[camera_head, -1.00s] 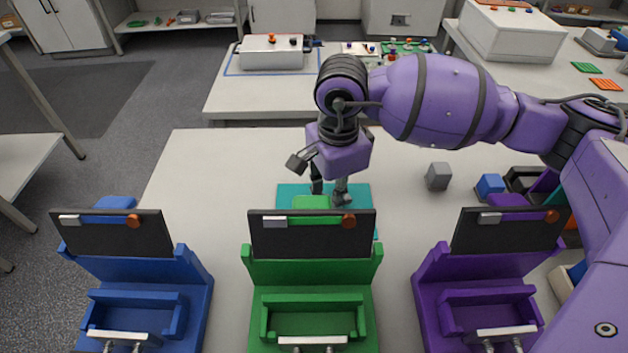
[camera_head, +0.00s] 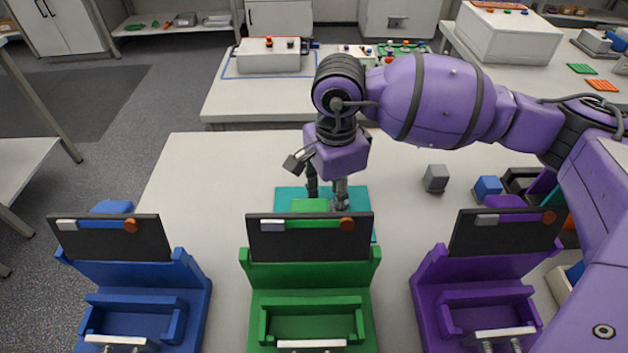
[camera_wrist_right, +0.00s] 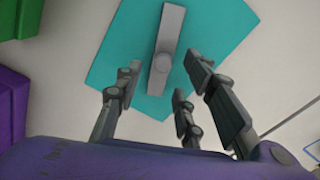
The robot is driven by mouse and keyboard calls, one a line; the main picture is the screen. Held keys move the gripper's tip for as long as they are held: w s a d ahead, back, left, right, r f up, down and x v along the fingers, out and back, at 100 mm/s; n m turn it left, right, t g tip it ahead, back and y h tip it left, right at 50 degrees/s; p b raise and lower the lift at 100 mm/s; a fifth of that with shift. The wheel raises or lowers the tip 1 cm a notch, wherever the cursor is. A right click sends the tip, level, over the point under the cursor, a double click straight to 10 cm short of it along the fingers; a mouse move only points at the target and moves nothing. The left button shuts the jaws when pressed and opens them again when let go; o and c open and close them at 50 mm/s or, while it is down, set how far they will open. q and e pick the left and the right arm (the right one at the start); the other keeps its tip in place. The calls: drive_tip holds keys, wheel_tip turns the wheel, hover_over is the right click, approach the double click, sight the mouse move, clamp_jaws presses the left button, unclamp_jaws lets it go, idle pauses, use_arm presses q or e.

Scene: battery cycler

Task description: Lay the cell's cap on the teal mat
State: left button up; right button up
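The cap appears as a grey bar with a round knob (camera_wrist_right: 162,62) in the right wrist view, lying over the teal mat (camera_wrist_right: 115,70). In the head view the mat (camera_head: 290,194) lies behind the green station, and the cap cannot be made out there. My right gripper (camera_head: 327,200) points down over the mat, its fingertips partly hidden by the station's dark panel. In the wrist view its fingers (camera_wrist_right: 165,66) are spread on both sides of the cap, with visible gaps; it is open. My left gripper is out of view.
Blue (camera_head: 140,275), green (camera_head: 312,275) and purple (camera_head: 475,275) stations line the table's front. A grey block (camera_head: 436,178) and a blue block (camera_head: 487,188) stand right of the mat. The table (camera_head: 210,170) is clear left of the mat.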

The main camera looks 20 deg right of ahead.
sight(331, 205)
wheel_tip(331, 205, up, 11)
idle(0.3)
drive_tip(key=shift+r, duration=0.1)
